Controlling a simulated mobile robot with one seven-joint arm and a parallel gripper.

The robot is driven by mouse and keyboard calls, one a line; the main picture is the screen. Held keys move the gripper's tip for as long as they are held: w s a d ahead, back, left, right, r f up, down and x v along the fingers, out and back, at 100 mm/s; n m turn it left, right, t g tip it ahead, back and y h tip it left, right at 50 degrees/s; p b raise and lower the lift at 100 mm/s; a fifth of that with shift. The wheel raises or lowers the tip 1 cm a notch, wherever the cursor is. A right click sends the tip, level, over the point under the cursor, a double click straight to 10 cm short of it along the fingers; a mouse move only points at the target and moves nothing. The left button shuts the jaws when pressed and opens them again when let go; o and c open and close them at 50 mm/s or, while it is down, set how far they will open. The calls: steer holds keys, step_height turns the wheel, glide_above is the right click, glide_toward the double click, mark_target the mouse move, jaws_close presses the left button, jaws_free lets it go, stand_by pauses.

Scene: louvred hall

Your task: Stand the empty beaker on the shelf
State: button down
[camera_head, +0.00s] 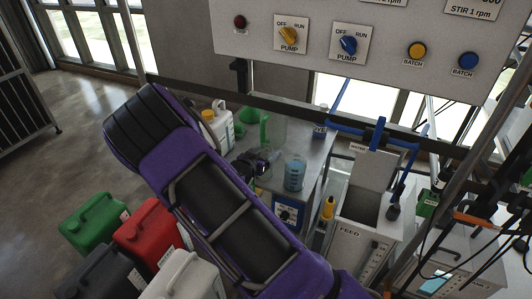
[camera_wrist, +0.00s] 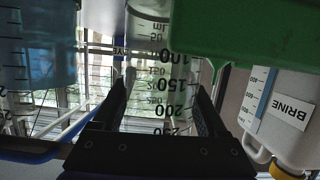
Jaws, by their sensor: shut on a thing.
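The clear beaker (camera_wrist: 172,72) with black graduations fills the middle of the wrist view and looks empty. My gripper (camera_wrist: 163,98) is shut on it, with one dark finger on each side of the glass. In the head view my gripper (camera_head: 264,157) is over the metal bench, partly hidden by my arm. The held beaker is faint there (camera_head: 277,130). A beaker of blue liquid (camera_head: 295,173) stands on the bench to the right of the gripper and shows at the left in the wrist view (camera_wrist: 38,45). I cannot make out the shelf.
A green vessel (camera_head: 249,122) and a white jug with a yellow cap (camera_head: 221,130) stand left of the gripper. The jug labelled BRINE (camera_wrist: 285,105) is at the right in the wrist view. A control panel (camera_head: 385,50) hangs above; a feed hopper (camera_head: 360,215) stands right.

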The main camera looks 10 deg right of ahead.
jaws_free()
steer(key=shift+r, duration=0.1)
steer(key=v, duration=1.2)
steer(key=shift+p, duration=0.3)
